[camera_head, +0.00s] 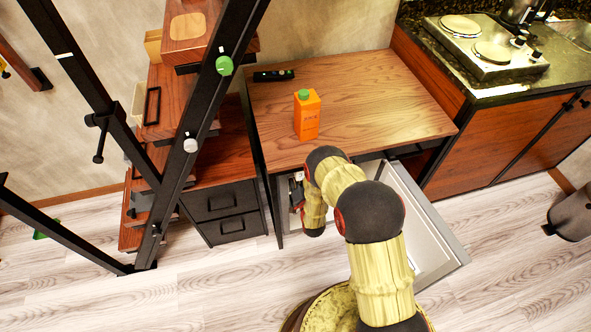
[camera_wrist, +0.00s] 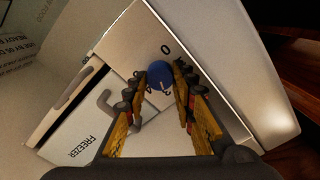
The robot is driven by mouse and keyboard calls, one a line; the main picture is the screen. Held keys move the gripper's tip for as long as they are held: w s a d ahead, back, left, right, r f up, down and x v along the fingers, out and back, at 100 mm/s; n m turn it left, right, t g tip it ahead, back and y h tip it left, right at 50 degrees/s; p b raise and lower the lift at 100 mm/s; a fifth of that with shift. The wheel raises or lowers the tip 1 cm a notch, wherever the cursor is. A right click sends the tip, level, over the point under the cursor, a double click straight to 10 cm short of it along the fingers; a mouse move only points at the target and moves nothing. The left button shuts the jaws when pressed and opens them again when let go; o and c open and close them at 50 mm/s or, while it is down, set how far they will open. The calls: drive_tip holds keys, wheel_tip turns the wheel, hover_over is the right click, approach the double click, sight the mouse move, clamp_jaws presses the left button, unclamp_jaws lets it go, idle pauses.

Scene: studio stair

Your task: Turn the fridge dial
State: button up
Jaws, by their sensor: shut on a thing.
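The fridge (camera_wrist: 215,70) fills the wrist view, with a pale panel marked "0". A round blue dial (camera_wrist: 159,72) sits on this panel near the mark, with another small figure beside it. My gripper (camera_wrist: 162,82) has its two yellow and black fingers on either side of the dial and is shut on it. The fingers partly hide the dial's sides. Below is a white flap (camera_wrist: 85,130) marked "FREEZER" with a grey hook-shaped handle (camera_wrist: 106,102). In the head view the fridge door (camera_head: 436,222) stands open under the table, and my arm hides most of the dial area.
An orange carton (camera_head: 307,117) with a green cap and a black remote-like object (camera_head: 273,75) are on the wooden table (camera_head: 380,95) above. A black-framed stair (camera_head: 180,150) and drawers (camera_head: 228,208) stand left, a hob counter (camera_head: 485,50) right.

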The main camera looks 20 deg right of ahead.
drive_tip(key=shift+f, duration=0.1)
drive_tip(key=o, duration=0.9)
drive_tip(key=s, duration=1.2)
